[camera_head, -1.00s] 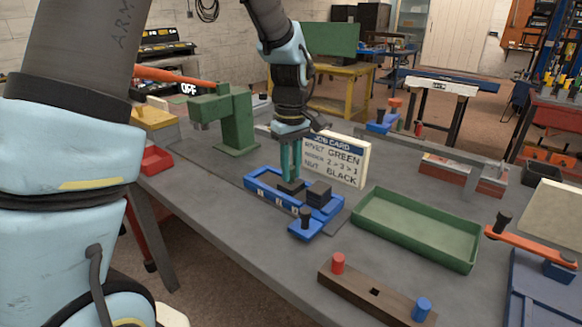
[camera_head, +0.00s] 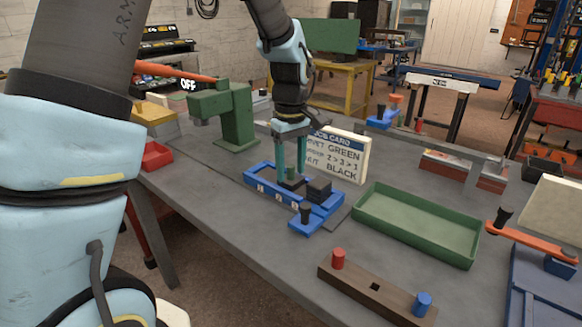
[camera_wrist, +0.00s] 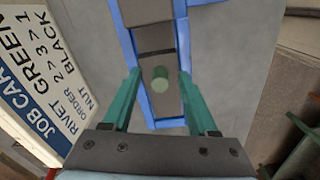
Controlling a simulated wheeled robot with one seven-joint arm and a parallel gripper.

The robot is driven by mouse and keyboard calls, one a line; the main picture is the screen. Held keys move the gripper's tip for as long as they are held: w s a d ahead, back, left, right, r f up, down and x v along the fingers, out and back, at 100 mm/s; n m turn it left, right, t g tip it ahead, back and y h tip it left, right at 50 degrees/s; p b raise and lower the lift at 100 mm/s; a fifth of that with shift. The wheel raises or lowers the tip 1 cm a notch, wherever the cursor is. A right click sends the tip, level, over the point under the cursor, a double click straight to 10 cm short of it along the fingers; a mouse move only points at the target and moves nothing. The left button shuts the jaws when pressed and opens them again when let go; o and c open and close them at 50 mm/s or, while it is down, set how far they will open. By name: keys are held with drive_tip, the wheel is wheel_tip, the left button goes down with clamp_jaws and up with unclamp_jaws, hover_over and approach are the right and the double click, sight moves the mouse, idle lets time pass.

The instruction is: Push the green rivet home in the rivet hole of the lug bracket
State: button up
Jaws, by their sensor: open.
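The green rivet (camera_head: 291,174) stands in the dark lug bracket (camera_head: 293,186), with its top sticking up above the bracket. The bracket lies in the blue fixture (camera_head: 262,195) on the bench. In the wrist view the rivet (camera_wrist: 160,79) shows end-on between the fingers, on the grey bracket (camera_wrist: 162,103). My gripper (camera_head: 290,177) is open around the rivet, with one green finger on each side and a gap to it. It also shows in the wrist view (camera_wrist: 159,98). The rivet hole itself is hidden beneath the rivet.
A job card (camera_head: 343,158) stands close behind the fixture. A green tray (camera_head: 418,246) lies to the right. A wooden rack (camera_head: 350,284) holds red and blue rivets and one empty hole. A green press (camera_head: 236,118) stands at left.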

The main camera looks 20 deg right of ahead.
sight(290, 166)
wheel_tip(290, 166, up, 11)
drive_tip(key=b, duration=0.1)
drive_tip(key=shift+f+b, duration=0.15)
drive_tip(key=shift+b, duration=0.15)
idle(0.4)
drive_tip(key=w+a+f+m, duration=0.1)
drive_tip(key=a+f, duration=0.1)
drive_tip(key=a, duration=0.5)
drive_tip(key=w+a+f, duration=0.1)
drive_tip(key=a+f, duration=0.2)
drive_tip(key=a, duration=0.4)
drive_tip(key=s+a+f+m, duration=0.1)
drive_tip(key=s+a+f, duration=0.2)
drive_tip(key=a, duration=0.5)
drive_tip(key=s+a+f+m+t, duration=0.1)
drive_tip(key=s+a+f+m, duration=0.1)
drive_tip(key=a, duration=0.6)
drive_tip(key=shift+s+f+t, duration=0.3)
drive_tip(key=shift+s+f, duration=0.2)
drive_tip(key=shift+f, duration=0.1)
